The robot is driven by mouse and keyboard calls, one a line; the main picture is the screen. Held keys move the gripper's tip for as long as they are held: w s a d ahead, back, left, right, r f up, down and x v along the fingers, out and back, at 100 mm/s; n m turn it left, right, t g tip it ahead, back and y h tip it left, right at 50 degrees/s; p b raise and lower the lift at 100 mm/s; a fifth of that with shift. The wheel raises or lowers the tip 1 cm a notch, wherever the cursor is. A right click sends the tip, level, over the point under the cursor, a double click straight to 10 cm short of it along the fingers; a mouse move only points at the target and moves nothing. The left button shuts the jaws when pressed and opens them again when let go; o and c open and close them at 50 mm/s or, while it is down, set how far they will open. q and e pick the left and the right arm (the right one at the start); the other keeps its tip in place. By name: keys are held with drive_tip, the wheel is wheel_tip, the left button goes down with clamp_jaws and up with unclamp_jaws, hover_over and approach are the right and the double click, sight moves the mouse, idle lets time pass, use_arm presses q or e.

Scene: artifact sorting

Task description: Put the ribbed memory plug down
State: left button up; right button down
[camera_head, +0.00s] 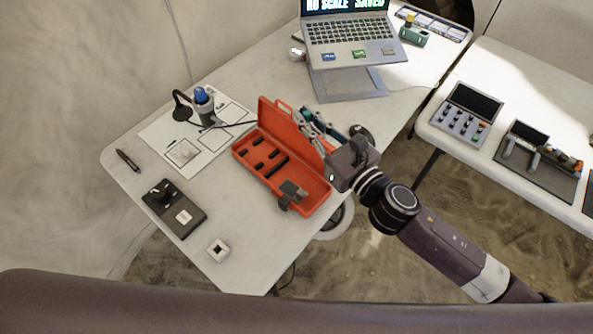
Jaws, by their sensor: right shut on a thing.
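My right gripper (311,128) reaches in from the right, its fingers pointing up and left just behind the raised lid of the orange case. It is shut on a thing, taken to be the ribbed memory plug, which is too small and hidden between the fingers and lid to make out. The open orange case (318,194) lies on the white table (240,270). Its tray has several dark slots, and a grey-brown block (292,190) sits at its near right part. My left gripper is not in view.
A printed mat (215,150) with a blue-topped device (203,104) lies left of the case. A dark pad (174,209) and a small white block (218,250) are nearer. A laptop (345,50) stands behind. Clear tabletop lies left of the case's near end.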

drive_tip(key=shift+s+f+b, duration=0.1)
drive_tip(key=shift+f+b, duration=2.15)
drive_tip(key=shift+f, duration=7.35)
drive_tip(key=shift+f, duration=0.15)
drive_tip(key=c, duration=2)
unclamp_jaws()
